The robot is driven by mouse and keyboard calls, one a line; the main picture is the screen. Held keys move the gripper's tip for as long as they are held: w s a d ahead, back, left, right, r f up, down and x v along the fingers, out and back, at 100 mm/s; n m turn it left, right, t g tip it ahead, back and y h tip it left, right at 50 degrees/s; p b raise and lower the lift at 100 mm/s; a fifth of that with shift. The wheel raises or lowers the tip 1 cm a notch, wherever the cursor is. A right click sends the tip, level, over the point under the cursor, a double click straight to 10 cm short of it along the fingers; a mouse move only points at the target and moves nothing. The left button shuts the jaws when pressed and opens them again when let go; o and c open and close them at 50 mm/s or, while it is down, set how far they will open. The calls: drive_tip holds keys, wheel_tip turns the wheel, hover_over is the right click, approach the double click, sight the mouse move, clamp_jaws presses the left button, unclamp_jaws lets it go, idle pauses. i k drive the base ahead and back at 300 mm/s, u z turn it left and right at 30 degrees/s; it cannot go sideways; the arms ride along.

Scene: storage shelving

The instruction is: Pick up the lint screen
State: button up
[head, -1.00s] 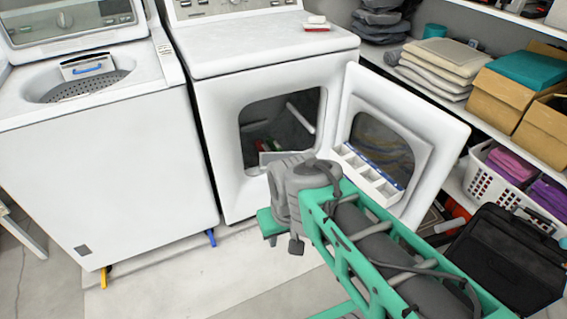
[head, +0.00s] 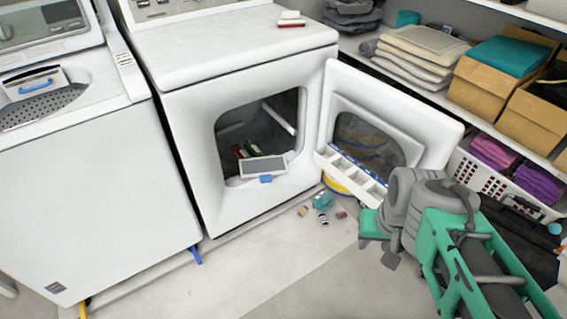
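A flat grey panel with a pale frame and a blue tab, which looks like the lint screen (head: 264,167), rests at the lower edge of the open dryer's (head: 236,55) doorway. It leans out over the sill, with its tab toward me. My gripper (head: 376,240) is low and to the right of the panel, in front of the open dryer door (head: 440,115), and clearly apart from it. The arm's grey wrist hides much of the gripper, so its opening cannot be judged. Nothing is visibly held.
A white divided tray (head: 349,176) lies against the open door. Several small items (head: 323,203) are on the floor below it. A washer (head: 90,170) holding a blue-handled piece (head: 34,82) stands left. Shelves with boxes (head: 503,65) and a basket (head: 480,175) fill the right.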

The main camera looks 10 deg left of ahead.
sight(263, 168)
drive_tip(key=i, duration=0.7)
drive_tip(key=z, duration=1)
drive_tip(key=i, duration=0.5)
drive_tip(key=u, duration=4.9)
